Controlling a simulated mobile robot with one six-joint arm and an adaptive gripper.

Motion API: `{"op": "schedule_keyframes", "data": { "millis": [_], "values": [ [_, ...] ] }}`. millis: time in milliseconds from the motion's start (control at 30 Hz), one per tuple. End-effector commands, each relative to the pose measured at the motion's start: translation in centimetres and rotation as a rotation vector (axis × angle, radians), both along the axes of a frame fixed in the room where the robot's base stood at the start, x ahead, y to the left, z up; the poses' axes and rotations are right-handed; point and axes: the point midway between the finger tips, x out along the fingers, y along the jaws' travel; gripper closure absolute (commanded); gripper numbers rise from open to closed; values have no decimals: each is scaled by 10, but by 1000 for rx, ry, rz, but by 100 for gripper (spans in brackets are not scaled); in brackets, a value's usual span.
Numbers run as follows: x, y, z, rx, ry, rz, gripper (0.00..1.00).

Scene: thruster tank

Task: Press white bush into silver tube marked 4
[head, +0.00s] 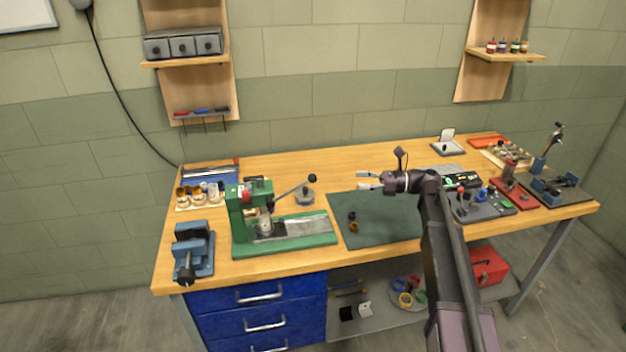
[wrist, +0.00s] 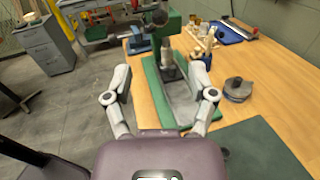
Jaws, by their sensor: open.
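My gripper (head: 368,181) is open and empty above the green mat, with its fingers pointing left. In the wrist view my gripper (wrist: 160,82) has its fingers spread, with the green press (wrist: 172,30) beyond them. The press (head: 243,212) stands at the left of the bench. A silver cylindrical piece (head: 265,226) is on its base under the ram; I cannot tell whether it is a tube, and no number is readable.
A blue vice (head: 194,250) stands left of the press. The press lever (head: 296,190) sticks out to the right, near a round grey item (head: 304,197). Two small pieces lie on the mat (head: 385,228). Control boxes (head: 484,205) and fixtures crowd the right side.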

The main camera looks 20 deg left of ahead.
Motion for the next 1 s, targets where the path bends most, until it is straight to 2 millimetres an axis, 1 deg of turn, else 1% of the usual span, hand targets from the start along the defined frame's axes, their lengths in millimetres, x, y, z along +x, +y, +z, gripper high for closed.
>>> {"op": "schedule_keyframes", "data": {
  "millis": [167,367,567,1000],
  "values": [
    [-1,4,0,-1,-1,0,27],
    [-5,17,0,-1,-1,1,27],
    [-13,42,0,-1,-1,1,27],
    [-30,106,0,-1,-1,0,27]
  ]
}}
